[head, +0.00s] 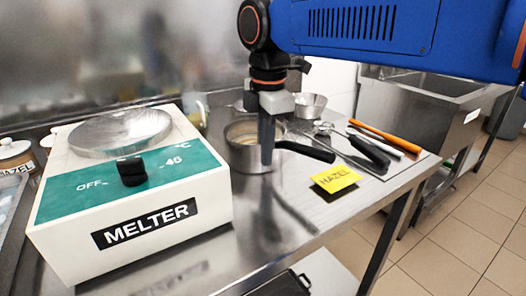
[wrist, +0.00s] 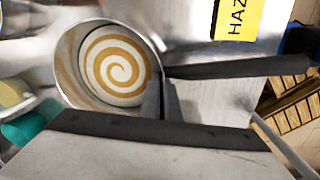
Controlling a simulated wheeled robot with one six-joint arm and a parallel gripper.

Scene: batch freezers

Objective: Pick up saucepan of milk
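The saucepan (head: 246,152) is a metal pan with a black handle (head: 306,151) pointing right. It stands at or just over the steel counter right of the melter; I cannot tell if its base touches. In the wrist view the saucepan (wrist: 68,72) shows pale contents with a brown spiral, and its handle (wrist: 240,68) runs right. My gripper (head: 267,160) points down at the rim, where the handle joins. In the wrist view my gripper (wrist: 161,82) has its fingers close together, shut at that joint. The fingers hide the exact contact.
A white and teal melter (head: 135,200) stands to the left. A yellow HAZEL label (head: 335,179) lies in front of the handle. Utensils lie to the right, including an orange-handled one (head: 386,134). A small metal bowl (head: 310,106) is behind. The front counter is mostly clear.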

